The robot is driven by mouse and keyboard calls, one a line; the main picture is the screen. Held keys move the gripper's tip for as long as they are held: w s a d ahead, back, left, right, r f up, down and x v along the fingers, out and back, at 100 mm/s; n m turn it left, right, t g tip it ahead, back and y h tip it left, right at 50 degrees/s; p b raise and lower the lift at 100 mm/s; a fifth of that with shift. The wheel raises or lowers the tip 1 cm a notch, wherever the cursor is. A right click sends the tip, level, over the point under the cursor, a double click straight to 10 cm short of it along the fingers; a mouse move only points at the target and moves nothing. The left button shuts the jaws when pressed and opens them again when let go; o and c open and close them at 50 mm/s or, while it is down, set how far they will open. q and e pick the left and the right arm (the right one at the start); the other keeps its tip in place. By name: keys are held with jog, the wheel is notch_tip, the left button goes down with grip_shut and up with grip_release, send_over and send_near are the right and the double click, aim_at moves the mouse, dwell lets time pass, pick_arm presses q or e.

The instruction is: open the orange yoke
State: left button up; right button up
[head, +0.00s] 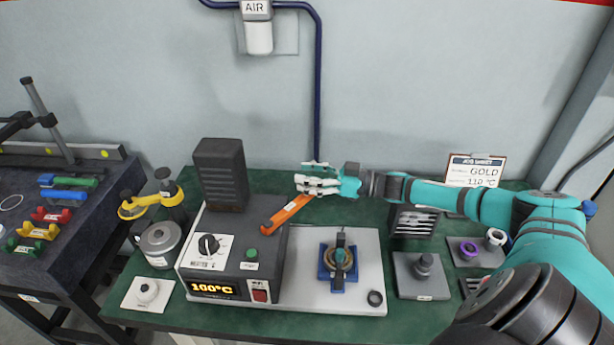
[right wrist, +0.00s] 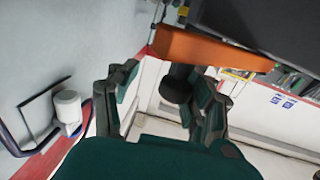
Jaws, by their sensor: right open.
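The orange yoke (head: 285,214) is a flat bar slanting up and right from beside the grey heater box. It also crosses the upper part of the right wrist view (right wrist: 208,48). My right gripper (head: 304,179) reaches in from the right to the yoke's upper right end. In the right wrist view its two fingers (right wrist: 160,88) are spread apart, with a dark round knob (right wrist: 176,84) under the bar between them. I cannot tell whether a finger touches it. My left gripper does not show.
The heater box (head: 225,262) reads 100°C. A blue fixture (head: 325,272) with an upright dark handle stands on the light plate (head: 300,296) in front of my right arm. A dark tower (head: 220,172) stands behind the heater box. A grey pot (head: 160,243) stands left.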

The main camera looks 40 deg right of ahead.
jog(key=shift+s+a+f, duration=0.1)
jog(key=shift+s+a, duration=0.05)
jog(key=shift+s+d+f, duration=0.1)
jog(key=shift+s+d, duration=0.1)
jog(key=shift+s, duration=0.05)
jog(key=v, duration=0.6)
jog(key=shift+s+d, duration=0.2)
jog(key=shift+d, duration=0.1)
